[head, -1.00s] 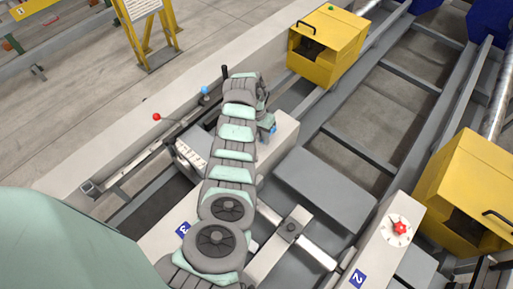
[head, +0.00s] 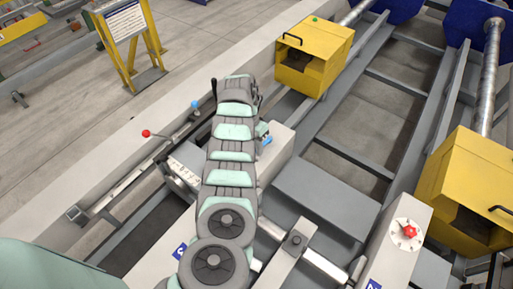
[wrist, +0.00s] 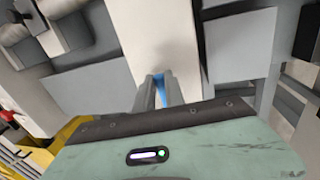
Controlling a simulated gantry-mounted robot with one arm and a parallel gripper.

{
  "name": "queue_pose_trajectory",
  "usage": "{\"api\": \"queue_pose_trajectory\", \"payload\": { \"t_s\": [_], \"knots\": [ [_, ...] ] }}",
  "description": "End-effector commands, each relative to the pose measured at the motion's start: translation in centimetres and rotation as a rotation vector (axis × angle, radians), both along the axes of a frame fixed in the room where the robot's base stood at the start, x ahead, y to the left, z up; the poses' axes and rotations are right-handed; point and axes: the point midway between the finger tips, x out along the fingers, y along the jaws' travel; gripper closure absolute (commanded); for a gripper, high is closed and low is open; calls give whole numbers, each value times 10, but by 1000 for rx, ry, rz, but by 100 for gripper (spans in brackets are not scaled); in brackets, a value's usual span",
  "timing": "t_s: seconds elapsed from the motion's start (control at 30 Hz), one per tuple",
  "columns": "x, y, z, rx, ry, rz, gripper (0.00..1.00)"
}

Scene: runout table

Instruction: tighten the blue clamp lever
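The blue clamp lever (head: 266,141) shows as a small blue piece beside the pale block, just right of my arm in the head view. In the wrist view the lever (wrist: 162,90) is a narrow blue strip between my two grey fingers. My gripper (wrist: 160,82) has its fingers close together, one on each side of the lever, and the blue fills the narrow gap. In the head view my gripper (head: 262,130) is small and partly behind my arm. The lever's pivot and most of its length are hidden by the fingers.
A red-knobbed lever (head: 146,133) and a blue-knobbed one (head: 195,104) stand left of my arm. Yellow housings stand behind (head: 315,55) and at right (head: 470,185). Open frame bays lie right of centre.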

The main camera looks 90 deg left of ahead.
Motion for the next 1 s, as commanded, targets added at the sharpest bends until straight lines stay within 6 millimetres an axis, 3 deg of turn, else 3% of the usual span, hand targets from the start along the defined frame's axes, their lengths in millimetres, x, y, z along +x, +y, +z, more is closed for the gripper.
{"api": "queue_pose_trajectory", "payload": {
  "t_s": [0.27, 0.63, 0.77, 1.0],
  "knots": [
    [-2, 1, -2, 2, 2, 2, 64],
    [-1, 1, 4, 2, 1, 2, 64],
    [-3, 3, 18, 2, 1, 2, 64],
    [-10, 10, 64, 7, -1, 3, 64]
  ]
}}
